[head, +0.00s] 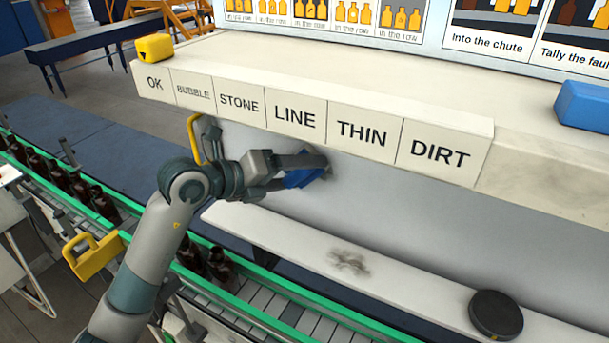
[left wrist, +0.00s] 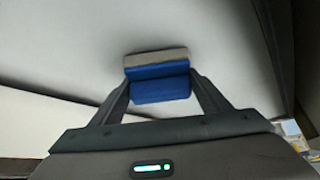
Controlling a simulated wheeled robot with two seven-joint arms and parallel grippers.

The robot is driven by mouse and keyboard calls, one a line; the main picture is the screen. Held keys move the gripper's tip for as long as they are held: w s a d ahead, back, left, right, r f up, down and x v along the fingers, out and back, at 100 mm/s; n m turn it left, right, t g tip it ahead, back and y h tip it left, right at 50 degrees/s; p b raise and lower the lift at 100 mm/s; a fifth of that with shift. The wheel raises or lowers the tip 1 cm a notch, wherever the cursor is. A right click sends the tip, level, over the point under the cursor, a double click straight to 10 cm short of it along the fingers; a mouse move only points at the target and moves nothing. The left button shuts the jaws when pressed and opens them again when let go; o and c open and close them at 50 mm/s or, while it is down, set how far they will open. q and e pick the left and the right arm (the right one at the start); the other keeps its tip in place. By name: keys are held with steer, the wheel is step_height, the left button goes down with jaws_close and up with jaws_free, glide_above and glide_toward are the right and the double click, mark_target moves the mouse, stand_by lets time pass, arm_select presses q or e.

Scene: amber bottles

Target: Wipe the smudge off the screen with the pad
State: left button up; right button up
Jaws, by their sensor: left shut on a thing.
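My left gripper (head: 300,170) is shut on a blue pad (head: 302,179) in front of the pale grey screen (head: 420,215) under the labelled shelf. In the left wrist view the pad (left wrist: 160,88) sits between both fingertips, its grey face (left wrist: 156,59) toward the pale screen surface (left wrist: 215,40). The pad is at or close to the screen; I cannot tell whether it touches. No smudge is clear on the visible screen, and the arm and pad hide part of it. A dark smudge (head: 348,262) shows on the white ledge below. My right gripper is not in view.
A black round puck (head: 496,315) lies on the white ledge (head: 270,230). The shelf (head: 330,85) overhangs the screen, with a yellow block (head: 155,48) and a blue block (head: 583,105) on top. A conveyor with amber bottles (head: 215,265) runs below left.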

arm_select(q)
steer(key=shift+r, duration=0.15)
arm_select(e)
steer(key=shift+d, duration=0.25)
arm_select(q)
steer(key=shift+w, duration=0.1)
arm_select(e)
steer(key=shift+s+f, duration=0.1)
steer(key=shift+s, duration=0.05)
arm_select(q)
steer(key=shift+o, duration=0.2)
steer(key=shift+w+a, duration=0.5)
steer(key=shift+w, duration=0.15)
steer(key=shift+w+a+f+b, duration=0.2)
steer(key=shift+w+a+b, duration=0.15)
steer(key=shift+w+a, duration=0.3)
steer(key=shift+c, duration=1)
steer(key=shift+a+r, duration=0.1)
steer(key=shift+a, duration=0.1)
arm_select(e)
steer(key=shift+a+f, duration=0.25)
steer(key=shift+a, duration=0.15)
arm_select(q)
steer(key=shift+s, duration=0.1)
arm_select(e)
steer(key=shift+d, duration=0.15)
